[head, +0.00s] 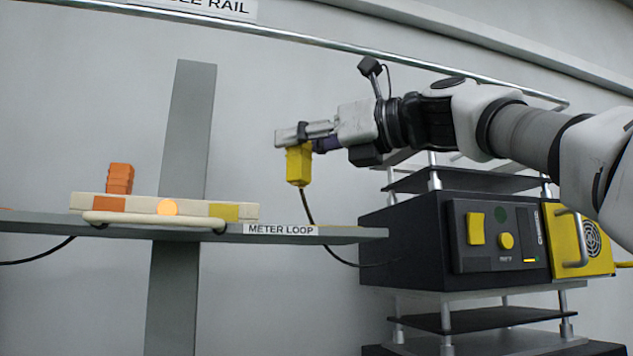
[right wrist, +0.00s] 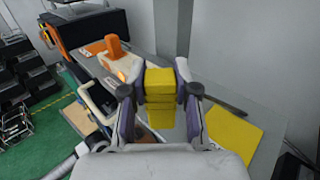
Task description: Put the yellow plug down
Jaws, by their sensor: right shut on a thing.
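The yellow plug (head: 299,165) hangs in the air with a dark cable running down from it. My right gripper (head: 305,136) is shut on the plug's upper part and holds it above the right end of the grey shelf (head: 340,235), clear of it. In the right wrist view the yellow plug (right wrist: 159,97) sits between the two fingers of my right gripper (right wrist: 158,92). On the shelf is a cream block (head: 145,206) with an orange patch, a lit round lamp and a yellow patch. My left gripper is not in view.
An orange plug (head: 120,178) stands at the cream block's left end. A "METER LOOP" label (head: 281,229) is on the shelf edge. A black unit with yellow controls (head: 490,235) stands at right. A grey upright post (head: 190,120) rises behind the shelf.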

